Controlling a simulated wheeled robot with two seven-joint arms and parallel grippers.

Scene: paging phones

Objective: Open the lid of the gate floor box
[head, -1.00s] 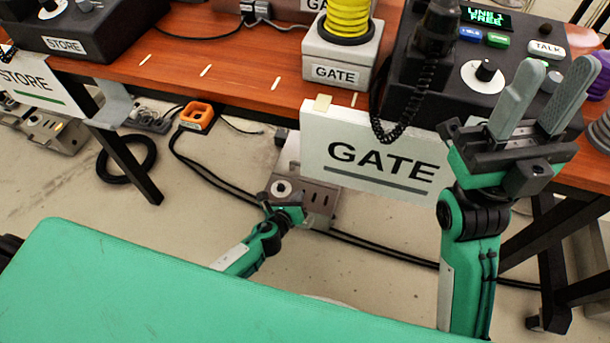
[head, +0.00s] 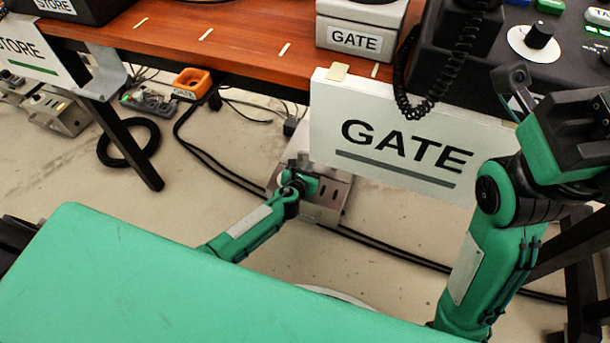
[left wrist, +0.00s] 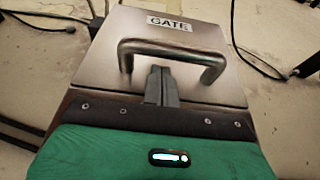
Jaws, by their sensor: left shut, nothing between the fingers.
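The gate floor box (head: 322,207) is a grey metal box on the floor below the table, partly covered by my left gripper (head: 296,168) in the head view. In the left wrist view, its steel lid (left wrist: 205,91) bears a GATE label and a U-shaped handle (left wrist: 180,48). The lid appears down. My left gripper (left wrist: 161,75) is shut and empty, with its fingertips at the handle, overlapping the space under its bar; contact cannot be told. My right gripper's body (head: 580,130) is at the right edge of the head view, with its fingers out of sight.
A white GATE sign (head: 410,145) hangs from the table edge above the box. Black cables (head: 205,155) run along the floor beside it. A table leg (head: 130,145) stands left.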

